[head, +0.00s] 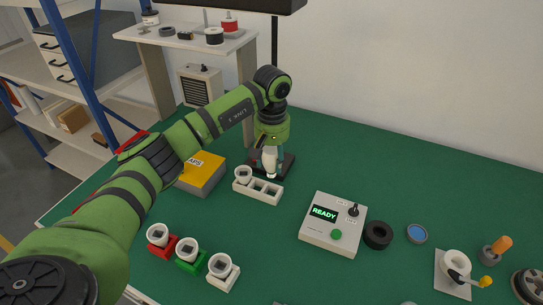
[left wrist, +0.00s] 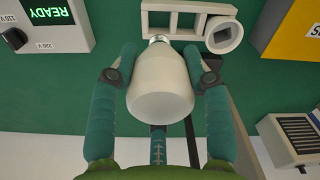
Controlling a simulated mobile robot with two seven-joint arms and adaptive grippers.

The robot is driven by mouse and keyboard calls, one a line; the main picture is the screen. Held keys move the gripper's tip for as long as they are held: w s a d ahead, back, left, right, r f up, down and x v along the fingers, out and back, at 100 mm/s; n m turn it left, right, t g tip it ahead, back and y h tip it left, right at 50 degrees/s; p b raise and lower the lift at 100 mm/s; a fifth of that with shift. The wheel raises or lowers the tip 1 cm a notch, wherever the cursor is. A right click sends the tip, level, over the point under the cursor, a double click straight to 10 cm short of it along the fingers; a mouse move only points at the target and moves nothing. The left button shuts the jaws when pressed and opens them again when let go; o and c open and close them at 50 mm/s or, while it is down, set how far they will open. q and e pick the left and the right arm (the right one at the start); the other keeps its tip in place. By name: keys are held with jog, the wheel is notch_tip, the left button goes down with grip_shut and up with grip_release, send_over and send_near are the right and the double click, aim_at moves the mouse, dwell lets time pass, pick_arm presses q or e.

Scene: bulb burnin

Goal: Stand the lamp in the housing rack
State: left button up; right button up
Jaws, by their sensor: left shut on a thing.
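The lamp (head: 269,161) is a white bulb. My left gripper (head: 268,153) is shut on it, with a finger on either side. In the left wrist view the lamp (left wrist: 160,84) has its wide round end toward the camera and its metal cap toward the rack. The white housing rack (head: 263,192) stands just in front of the lamp in the head view. A white ring-shaped housing (head: 243,176) sits in its left slot; the other slots look empty. In the left wrist view the rack (left wrist: 178,8) is just beyond the cap; contact cannot be told. My right gripper is out of view.
A yellow box (head: 203,172) stands left of the rack. A tester (head: 333,225) reading READY is to the right. Red (head: 163,245), green (head: 190,260) and white (head: 223,277) holders with round housings stand at front left. A dark base lies behind the lamp.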

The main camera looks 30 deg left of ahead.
aim_at(271, 177)
pick_arm(q)
jog(key=shift+f+b, duration=1.45)
jog(key=shift+f, duration=1.05)
jog(key=shift+f+b, duration=0.5)
jog(key=shift+f, duration=0.05)
jog(key=shift+f, duration=0.1)
jog(key=shift+f+b, duration=0.55)
jog(key=shift+b, duration=0.1)
jog(key=shift+f+b, duration=0.65)
jog(key=shift+f, duration=0.2)
jog(key=o, duration=1.2)
jog(key=shift+r, duration=0.1)
